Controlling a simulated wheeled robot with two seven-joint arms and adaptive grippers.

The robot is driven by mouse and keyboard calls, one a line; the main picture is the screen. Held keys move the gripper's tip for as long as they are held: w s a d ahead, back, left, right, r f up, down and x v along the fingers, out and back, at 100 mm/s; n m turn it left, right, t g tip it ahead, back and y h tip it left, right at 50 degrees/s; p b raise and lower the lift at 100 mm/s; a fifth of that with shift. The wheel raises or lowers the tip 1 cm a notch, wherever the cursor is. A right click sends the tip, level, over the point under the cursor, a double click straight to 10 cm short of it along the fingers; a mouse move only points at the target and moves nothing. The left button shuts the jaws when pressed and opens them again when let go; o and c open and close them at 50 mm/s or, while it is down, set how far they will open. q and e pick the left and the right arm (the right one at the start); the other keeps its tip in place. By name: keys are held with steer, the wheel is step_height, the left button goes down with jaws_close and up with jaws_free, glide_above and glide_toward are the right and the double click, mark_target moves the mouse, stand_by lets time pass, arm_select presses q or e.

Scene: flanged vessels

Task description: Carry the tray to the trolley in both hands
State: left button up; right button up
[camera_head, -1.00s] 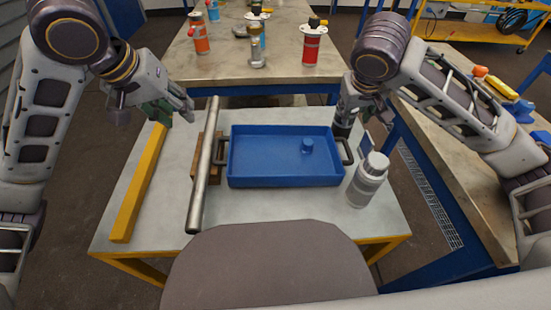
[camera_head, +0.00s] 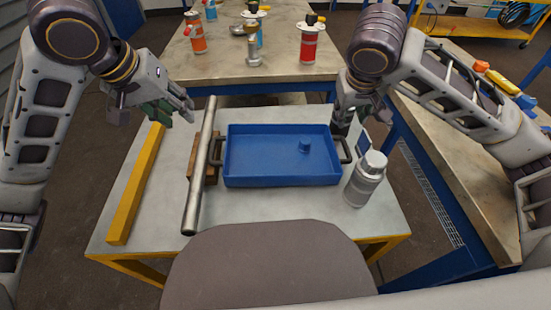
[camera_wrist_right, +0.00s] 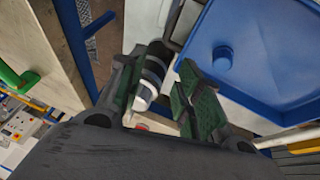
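The blue tray (camera_head: 255,181) lies flat on the grey-topped, yellow-framed table (camera_head: 270,208). It has a dark handle at each end and a small blue knob-like piece (camera_head: 304,146) inside. My left gripper (camera_head: 175,112) is above the table's far left, apart from the tray, with its fingers apart and empty. My right gripper (camera_head: 356,112) is just beyond the tray's right end. In the right wrist view its green finger pads (camera_wrist_right: 163,98) are apart. A black and white cylinder (camera_wrist_right: 151,76) shows between them; contact cannot be told. A yellow trolley (camera_head: 470,24) stands at the far right.
A steel bar (camera_head: 199,170) lies across a wooden block (camera_head: 211,169) left of the tray. A yellow bar (camera_head: 136,185) lies farther left. A grey bottle (camera_head: 365,181) stands close by the tray's right end. Benches with flanged vessels (camera_head: 307,44) stand behind and right.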

steer(key=d+v, duration=0.1)
steer(key=v, duration=0.6)
steer(key=shift+w+a+r, duration=0.25)
steer(key=shift+w+a, duration=0.05)
steer(key=shift+w, duration=0.05)
stand_by(0.6)
steer(key=shift+r, duration=0.1)
steer(key=shift+s, duration=0.1)
stand_by(0.7)
